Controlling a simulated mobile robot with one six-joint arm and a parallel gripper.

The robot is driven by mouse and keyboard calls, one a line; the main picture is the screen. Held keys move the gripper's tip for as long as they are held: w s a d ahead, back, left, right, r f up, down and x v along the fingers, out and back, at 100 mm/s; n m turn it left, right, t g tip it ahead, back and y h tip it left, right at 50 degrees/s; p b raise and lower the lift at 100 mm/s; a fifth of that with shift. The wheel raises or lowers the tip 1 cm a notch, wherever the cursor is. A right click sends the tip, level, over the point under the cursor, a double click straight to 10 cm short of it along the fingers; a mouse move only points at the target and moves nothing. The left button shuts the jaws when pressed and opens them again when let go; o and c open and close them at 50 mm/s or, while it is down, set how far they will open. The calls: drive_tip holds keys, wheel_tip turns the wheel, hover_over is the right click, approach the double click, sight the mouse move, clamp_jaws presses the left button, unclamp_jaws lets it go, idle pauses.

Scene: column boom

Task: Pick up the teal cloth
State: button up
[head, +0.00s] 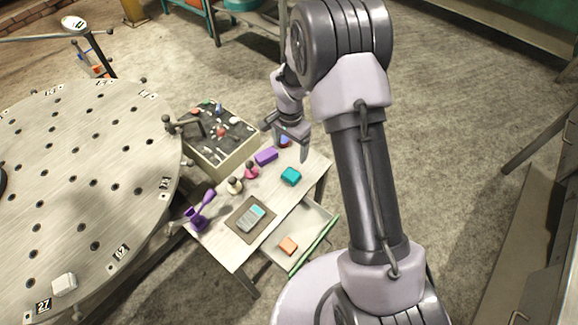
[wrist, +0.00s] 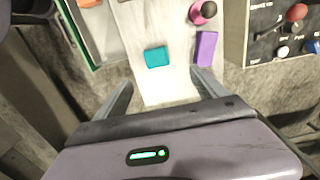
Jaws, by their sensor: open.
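The teal cloth (head: 291,176) is a small folded block lying flat on the light tabletop (head: 231,246), near its right edge. It also shows in the wrist view (wrist: 156,57), ahead of my gripper and between the lines of its two fingers. My gripper (head: 289,142) is open and empty, held above the far end of the table. In the wrist view my gripper's fingers (wrist: 162,90) are spread apart and do not touch the cloth.
A purple block (head: 266,156), a pink item (head: 251,171) and a purple stand (head: 199,212) are on the table. An open drawer (head: 318,220) holds an orange block (head: 288,246). A control box (head: 225,150) and a large round table (head: 80,190) stand to the left.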

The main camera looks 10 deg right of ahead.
drive_tip(key=b, duration=0.2)
hover_over(291, 174)
drive_tip(key=f, duration=0.4)
drive_tip(key=w+f, duration=0.1)
drive_tip(key=f, duration=0.4)
drive_tip(key=f+b, duration=0.1)
drive_tip(key=f, duration=0.3)
drive_tip(key=shift+s, duration=0.4)
drive_tip(key=shift+r, duration=0.1)
drive_tip(key=shift+c, duration=1.1)
drive_tip(key=c, duration=1.2)
drive_tip(key=shift+r, duration=0.6)
wheel_tip(291, 174, up, 3)
drive_tip(key=shift+f+p, duration=0.2)
drive_tip(key=shift+p, duration=0.4)
drive_tip(key=s, duration=0.5)
drive_tip(key=s+a+p, duration=0.1)
drive_tip(key=s, duration=0.4)
drive_tip(key=s+r, duration=0.1)
drive_tip(key=s, duration=0.5)
drive_tip(key=shift+a+r+p, duration=0.1)
drive_tip(key=shift+a+p, duration=0.15)
drive_tip(key=shift+p, duration=0.1)
